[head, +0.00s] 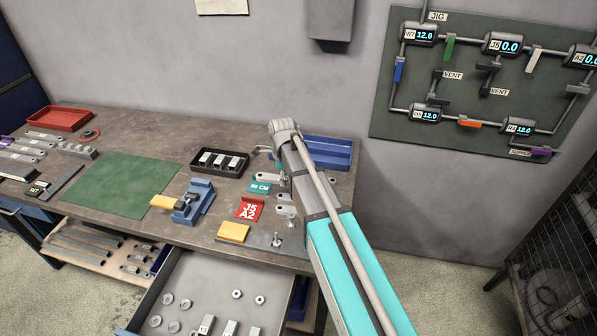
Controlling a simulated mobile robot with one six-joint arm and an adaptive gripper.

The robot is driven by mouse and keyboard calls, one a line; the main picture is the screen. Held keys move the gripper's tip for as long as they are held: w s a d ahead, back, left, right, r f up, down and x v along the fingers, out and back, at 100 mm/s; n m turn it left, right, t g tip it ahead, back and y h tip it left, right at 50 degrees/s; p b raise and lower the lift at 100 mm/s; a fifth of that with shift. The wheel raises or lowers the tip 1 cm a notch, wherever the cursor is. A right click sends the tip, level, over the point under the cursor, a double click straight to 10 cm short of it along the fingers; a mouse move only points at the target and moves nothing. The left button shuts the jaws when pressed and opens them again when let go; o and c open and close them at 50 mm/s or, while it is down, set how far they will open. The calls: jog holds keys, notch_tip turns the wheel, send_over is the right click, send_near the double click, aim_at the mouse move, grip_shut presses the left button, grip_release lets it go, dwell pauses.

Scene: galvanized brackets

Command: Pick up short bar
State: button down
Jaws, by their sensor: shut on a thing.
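My teal and grey arm (340,250) reaches up from the lower right over the bench's right end. Several short grey pieces could be short bars, but I cannot tell which one the task names. Some stand in a black tray (238,174) near the bench's middle. A grey block (77,151) lies at the left. More short pieces (135,268) lie on the lower shelf, and others (230,327) in the open drawer.
A blue vise (194,205), a red card (250,208), a yellow block (233,232) and metal clamps crowd the bench (135,145) near my arm. A blue bin (335,150) sits behind it. The green mat (120,187) is clear. The open drawer (170,280) juts out in front.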

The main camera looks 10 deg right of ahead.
aim_at(273, 178)
jog(key=shift+s+a+r+p, duration=0.2)
jog(key=shift+s+a+r, duration=0.15)
jog(key=shift+a, duration=0.25)
jog(key=shift+s+a+r+p, duration=0.25)
jog(key=shift+s+a+r, duration=0.05)
jog(key=shift+a, duration=0.35)
jog(key=shift+s+a+r+p, duration=0.2)
jog(key=shift+s+a+r, duration=0.15)
jog(key=shift+a, duration=0.25)
